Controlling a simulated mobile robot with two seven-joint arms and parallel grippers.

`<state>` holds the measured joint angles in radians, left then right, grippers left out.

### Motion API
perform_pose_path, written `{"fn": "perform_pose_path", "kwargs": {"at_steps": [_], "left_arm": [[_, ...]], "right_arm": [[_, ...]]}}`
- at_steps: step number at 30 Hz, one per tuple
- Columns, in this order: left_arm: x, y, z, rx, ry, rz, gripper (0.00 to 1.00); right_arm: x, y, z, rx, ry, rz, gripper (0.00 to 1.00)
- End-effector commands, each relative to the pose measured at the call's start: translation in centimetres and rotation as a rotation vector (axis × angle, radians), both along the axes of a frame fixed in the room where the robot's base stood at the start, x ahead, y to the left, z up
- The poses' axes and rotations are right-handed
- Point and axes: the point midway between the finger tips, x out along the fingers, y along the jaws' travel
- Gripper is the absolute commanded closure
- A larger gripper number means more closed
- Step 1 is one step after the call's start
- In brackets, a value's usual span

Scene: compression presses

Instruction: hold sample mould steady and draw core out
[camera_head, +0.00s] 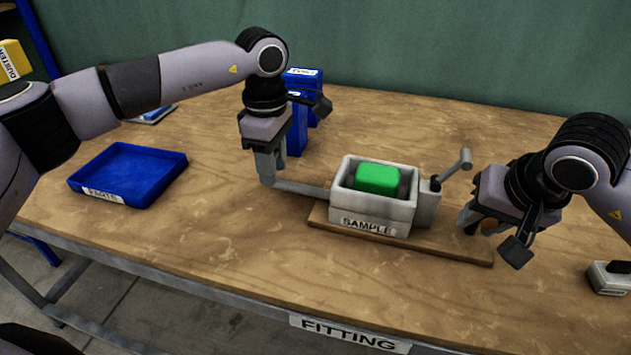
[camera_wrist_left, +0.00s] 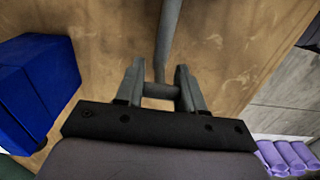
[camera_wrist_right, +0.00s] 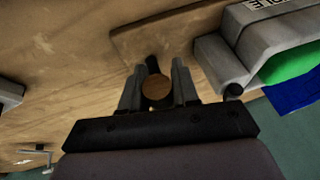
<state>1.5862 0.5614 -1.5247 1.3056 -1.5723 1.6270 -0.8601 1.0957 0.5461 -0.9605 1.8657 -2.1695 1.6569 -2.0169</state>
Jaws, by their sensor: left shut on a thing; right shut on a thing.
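The sample mould (camera_head: 368,228) is a pale grey box labelled SAMPLE on a wooden board, with a green block (camera_head: 378,180) in its open top. A grey bar (camera_head: 303,189) runs left from the mould. My left gripper (camera_head: 267,182) is shut on the bar's outer end; the left wrist view shows the bar (camera_wrist_left: 168,45) between its fingers (camera_wrist_left: 160,92). My right gripper (camera_head: 470,222) is right of the mould. In the right wrist view its fingers (camera_wrist_right: 157,88) are shut on a dark rod (camera_wrist_right: 152,66) with a round wooden end. Whether this rod touches the mould is unclear.
A crank handle (camera_head: 462,167) rises from the mould's right end. A blue tray (camera_head: 130,168) lies at the left, and blue boxes (camera_head: 298,135) stand behind my left gripper. A small grey block (camera_head: 607,278) is at the far right. The table's front strip is clear.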

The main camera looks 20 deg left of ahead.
Motion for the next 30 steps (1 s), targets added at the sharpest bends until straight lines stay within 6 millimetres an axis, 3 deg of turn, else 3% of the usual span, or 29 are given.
{"fn": "perform_pose_path", "kwargs": {"at_steps": [3, 4, 6, 7, 19, 30], "left_arm": [[0.1, 0.7, 0.0, 0.004, -0.001, 0.007, 0.99], [0.1, 0.7, 0.0, 0.004, -0.001, 0.007, 0.59], [0.1, 0.6, 0.0, 0.003, -0.001, 0.006, 0.36], [0.1, 0.6, 0.0, 0.003, -0.001, 0.005, 0.32], [0.1, 0.4, 1.0, 0.0, -0.002, 0.002, 0.32], [0.1, 0.4, 8.4, -0.001, -0.005, 0.002, 0.32]], "right_arm": [[0.1, -0.3, 0.0, -0.006, 0.001, -0.007, 1.0], [0.1, -0.3, 0.0, -0.006, 0.001, -0.007, 1.0], [0.1, -0.3, 0.0, -0.005, 0.0, -0.006, 1.0], [0.1, -0.3, 0.0, -0.005, 0.0, -0.006, 1.0], [0.1, -0.1, 0.0, -0.002, 0.0, -0.004, 1.0], [0.0, 0.0, 0.0, 0.001, -0.001, -0.002, 1.0]]}}
